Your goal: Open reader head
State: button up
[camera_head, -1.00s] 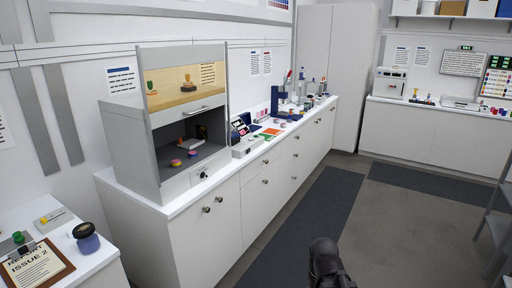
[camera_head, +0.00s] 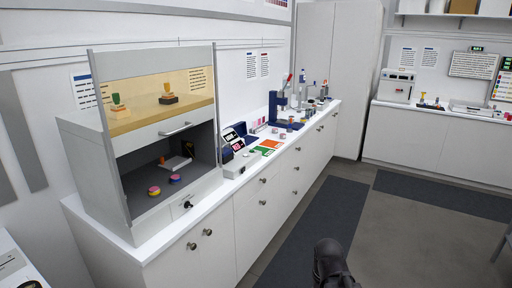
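I cannot tell for certain which item is the reader head. A small device with a dark sloped front (camera_head: 234,137) stands on the long counter just right of the fume hood. A dark blue stand-like instrument (camera_head: 284,108) is farther along the counter. Both are too small to show whether any part is open. A dark rounded part of my arm shows at the bottom centre, well away from the counter. My gripper's fingers are not seen.
The fume hood (camera_head: 117,155) has its sash raised, with pink-and-yellow jars (camera_head: 154,191) inside. The long white counter (camera_head: 165,238) runs toward tall cabinets (camera_head: 338,75). The floor (camera_head: 392,228) and dark mats (camera_head: 310,215) right of the counter are clear. Another counter (camera_head: 440,134) stands at the back right.

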aim_at(228, 155)
jog(key=u, duration=0.1)
jog(key=i, duration=2.15)
jog(key=u, duration=0.2)
